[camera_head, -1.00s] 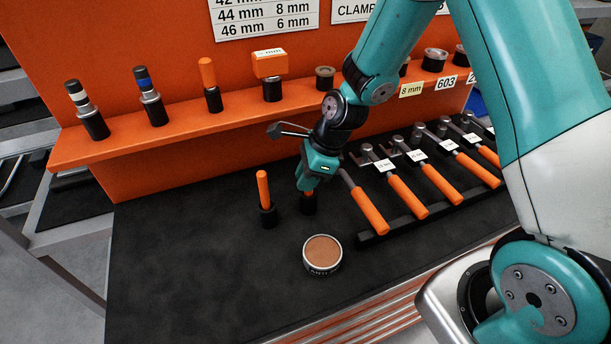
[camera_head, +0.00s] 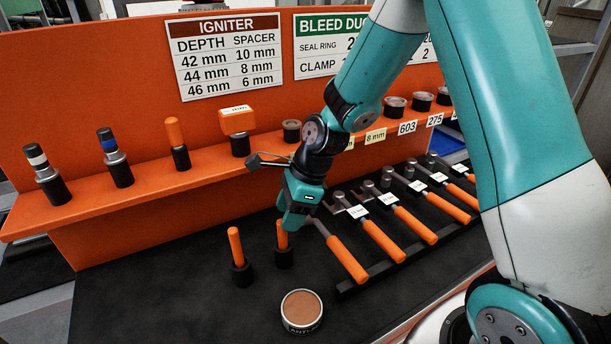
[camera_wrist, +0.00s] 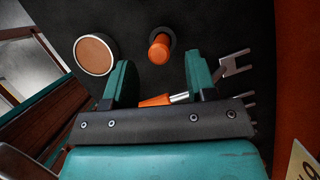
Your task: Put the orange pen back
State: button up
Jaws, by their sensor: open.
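Two slim orange pens stand in black round holders on the dark bench: a left one (camera_head: 235,246) and a right one (camera_head: 282,236). My gripper (camera_head: 292,218) points down at the right pen, and its fingers overlap the top of that pen in the head view. In the wrist view an orange pen (camera_wrist: 160,47) stands in its dark holder, beyond and between the fingertips (camera_wrist: 158,75). It looks like the right one. The fingers are apart with no pen clamped between them. A third, similar orange-topped piece (camera_head: 175,131) stands in a black holder on the orange shelf.
Several orange-handled tools (camera_head: 350,262) lie in a black rack just right of my gripper. A round tin (camera_head: 301,311) stands in front. The orange shelf (camera_head: 110,195) behind carries several igniters and rings. Bench left of the pens is clear.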

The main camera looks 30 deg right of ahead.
jog(key=v, duration=1.1)
jog(key=shift+d+r+b, duration=0.2)
jog(key=shift+r+b, duration=0.15)
jog(key=shift+s, duration=0.1)
jog(key=s+a+r+n, duration=0.1)
jog(key=s+a+n, duration=0.2)
jog(key=s+n, duration=0.3)
jog(key=s+a+r+n, duration=0.1)
jog(key=s+a+n, duration=0.3)
jog(key=s+n, duration=0.3)
jog(key=s+a+r+n+g+b, duration=0.1)
jog(key=s+a+n, duration=0.2)
jog(key=n, duration=1.1)
jog(key=s, duration=0.3)
jog(key=shift+s+a, duration=0.3)
jog(key=shift+s, duration=0.05)
jog(key=shift+r, duration=0.1)
